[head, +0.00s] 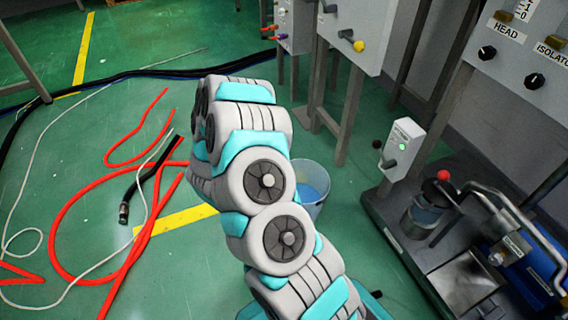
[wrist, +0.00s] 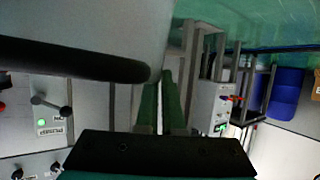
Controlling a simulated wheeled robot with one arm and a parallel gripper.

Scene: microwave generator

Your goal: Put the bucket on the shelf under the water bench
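The bucket (head: 312,188) is pale grey with a blue inside. It stands upright on the green floor in the head view, partly hidden behind my arm. My gripper is hidden behind the arm links in the head view. In the wrist view, two dark green finger-like bars of my gripper (wrist: 160,105) run close together, and I cannot tell whether they are apart. Nothing is clearly held between them. A large grey surface with a thick dark rounded edge fills the upper left of the wrist view; I cannot tell what it is. I cannot identify the shelf or water bench with certainty.
A low dark platform (head: 385,222) with a pump and a blue motor stands at the right. Wall boxes on grey legs (head: 355,105) stand behind the bucket. Red hoses (head: 62,225) and black cables lie on the floor at left. Blue containers (wrist: 285,95) show in the wrist view.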

